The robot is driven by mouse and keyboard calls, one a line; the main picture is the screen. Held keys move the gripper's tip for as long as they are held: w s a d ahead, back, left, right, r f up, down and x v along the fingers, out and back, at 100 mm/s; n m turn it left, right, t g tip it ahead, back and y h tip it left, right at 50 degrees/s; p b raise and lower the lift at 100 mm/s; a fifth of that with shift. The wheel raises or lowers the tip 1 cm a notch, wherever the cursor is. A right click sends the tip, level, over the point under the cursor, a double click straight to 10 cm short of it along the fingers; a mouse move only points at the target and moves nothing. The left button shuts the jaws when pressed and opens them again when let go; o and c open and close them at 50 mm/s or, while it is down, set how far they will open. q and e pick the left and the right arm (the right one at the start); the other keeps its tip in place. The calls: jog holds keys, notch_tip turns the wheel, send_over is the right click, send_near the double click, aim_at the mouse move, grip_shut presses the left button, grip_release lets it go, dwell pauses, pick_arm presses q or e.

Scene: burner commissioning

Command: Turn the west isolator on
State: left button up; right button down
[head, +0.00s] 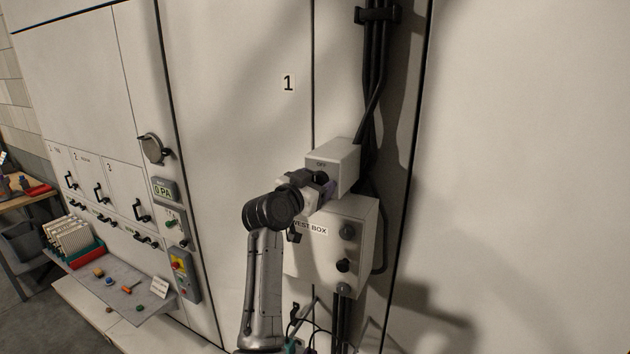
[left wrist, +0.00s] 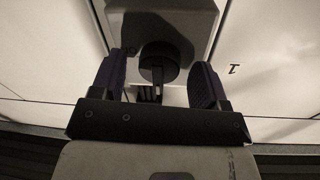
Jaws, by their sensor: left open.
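My left gripper (head: 318,188) is at the front of the isolator and partly hides the knob in the head view. In the left wrist view my left gripper (left wrist: 160,82) is open, with one purple-padded finger on each side of the knob and a gap on both sides. My right gripper is not in view.
Thick black cables (head: 374,70) run down the wall behind the isolator. A control panel with a red and yellow switch (head: 180,263) is at left, above a shelf (head: 120,290) with small coloured parts. The wall panel at right is bare.

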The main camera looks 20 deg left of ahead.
pick_arm(q)
jog(key=shift+w, duration=0.1)
jog(key=c, duration=0.9)
